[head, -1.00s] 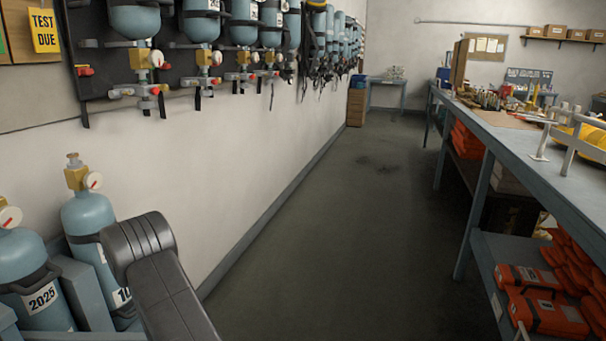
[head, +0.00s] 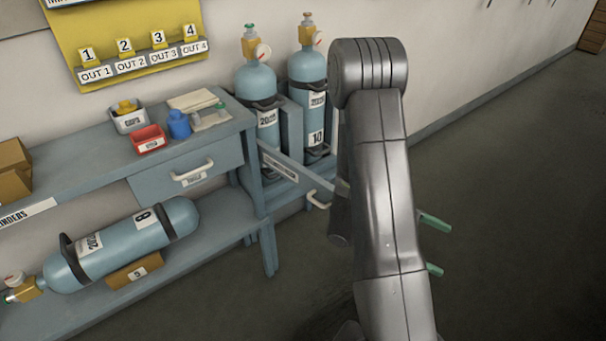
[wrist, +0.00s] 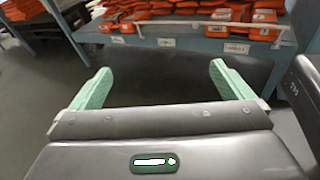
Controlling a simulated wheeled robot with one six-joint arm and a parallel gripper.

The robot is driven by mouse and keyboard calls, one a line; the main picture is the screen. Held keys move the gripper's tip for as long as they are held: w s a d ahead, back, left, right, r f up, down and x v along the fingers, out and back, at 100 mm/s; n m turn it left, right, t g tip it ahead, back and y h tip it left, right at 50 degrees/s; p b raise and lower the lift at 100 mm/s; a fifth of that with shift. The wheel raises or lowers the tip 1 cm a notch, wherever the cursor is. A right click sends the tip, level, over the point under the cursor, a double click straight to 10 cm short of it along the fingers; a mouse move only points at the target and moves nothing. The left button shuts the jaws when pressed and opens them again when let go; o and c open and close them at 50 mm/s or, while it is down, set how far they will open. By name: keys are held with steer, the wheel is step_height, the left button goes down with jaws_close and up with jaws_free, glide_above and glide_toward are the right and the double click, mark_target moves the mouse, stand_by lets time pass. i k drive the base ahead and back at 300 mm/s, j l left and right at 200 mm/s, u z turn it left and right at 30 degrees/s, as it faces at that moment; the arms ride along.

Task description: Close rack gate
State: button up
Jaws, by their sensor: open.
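The cylinder rack (head: 292,118) stands against the wall and holds two upright blue cylinders, one (head: 256,84) on the left and one (head: 308,70) marked 10 on the right. The rack gate (head: 280,162), a grey labelled bar, slants outward from the rack's left front and appears open. A pale handle (head: 318,199) shows near its outer end, which my arm partly hides. My gripper (head: 435,246) is to the right of the gate, apart from it, over the floor. Its green fingers are spread and empty in the wrist view (wrist: 160,74).
A blue bench (head: 95,172) with a drawer (head: 190,172) stands left of the rack. A cylinder (head: 120,245) lies on its lower shelf. The floor at right (head: 520,200) is clear. In the wrist view, a shelf (wrist: 190,38) carries orange packs.

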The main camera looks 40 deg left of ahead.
mark_target(316, 187)
steer(key=k+u, duration=0.15)
steer(key=u, duration=0.15)
steer(key=k+u, duration=0.25)
steer(key=i+u, duration=0.2)
steer(key=u, duration=0.2)
steer(key=i+l+u, duration=0.15)
steer(key=u, duration=0.25)
steer(key=i+l+u, duration=0.15)
steer(key=u, duration=0.25)
steer(key=i+l, duration=0.1)
steer(key=j, duration=0.3)
steer(key=k+j, duration=0.1)
steer(key=j, duration=0.25)
steer(key=k, duration=0.4)
steer(key=l+u, duration=0.05)
steer(key=l, duration=0.05)
